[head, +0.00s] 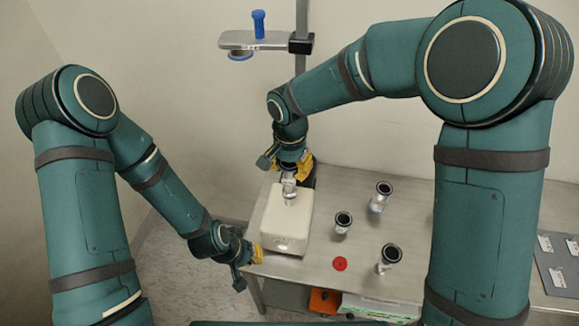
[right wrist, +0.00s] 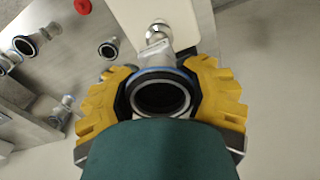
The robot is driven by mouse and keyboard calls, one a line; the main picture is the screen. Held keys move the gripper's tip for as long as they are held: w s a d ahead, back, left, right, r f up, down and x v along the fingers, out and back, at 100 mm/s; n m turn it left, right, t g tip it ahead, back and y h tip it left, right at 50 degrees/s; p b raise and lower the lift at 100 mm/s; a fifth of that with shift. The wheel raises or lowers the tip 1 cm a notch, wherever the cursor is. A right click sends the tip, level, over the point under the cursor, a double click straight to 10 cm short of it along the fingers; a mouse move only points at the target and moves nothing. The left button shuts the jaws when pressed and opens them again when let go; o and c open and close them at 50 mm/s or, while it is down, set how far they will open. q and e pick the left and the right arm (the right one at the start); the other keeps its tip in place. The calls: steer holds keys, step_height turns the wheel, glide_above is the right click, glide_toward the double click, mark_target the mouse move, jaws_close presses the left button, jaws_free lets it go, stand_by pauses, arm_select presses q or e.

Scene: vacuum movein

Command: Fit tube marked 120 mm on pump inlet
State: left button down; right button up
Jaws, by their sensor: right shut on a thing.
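The white pump (head: 285,222) sits near the table's left edge, with its metal inlet (head: 290,200) on top. My right gripper (head: 290,167) is above the pump's back end, shut on a metal tube (head: 288,181). In the right wrist view, its yellow fingers (right wrist: 160,97) close around the tube's dark end ring. The tube (right wrist: 154,56) points toward the pump inlet (right wrist: 158,29); I cannot tell whether they touch. The mark on the tube is unreadable. My left gripper (head: 248,264) is beside the pump's front left corner; its opening is unclear.
Three other tubes stand on the table (head: 440,215), right of the pump: front (head: 388,258), middle (head: 342,223) and back (head: 380,196). A red disc (head: 340,263) lies near the front edge. A stand with a blue-handled clamp (head: 258,25) rises behind. Labelled cards lie on a dark mat (head: 560,282) at right.

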steer(key=shift+f+b, duration=0.45)
steer(key=shift+f, duration=0.1)
stand_by(1.0)
stand_by(0.4)
steer(key=o, duration=1.5)
steer(key=shift+o, duration=0.2)
step_height(320, 180, up, 12)
steer(key=shift+s+r, duration=0.1)
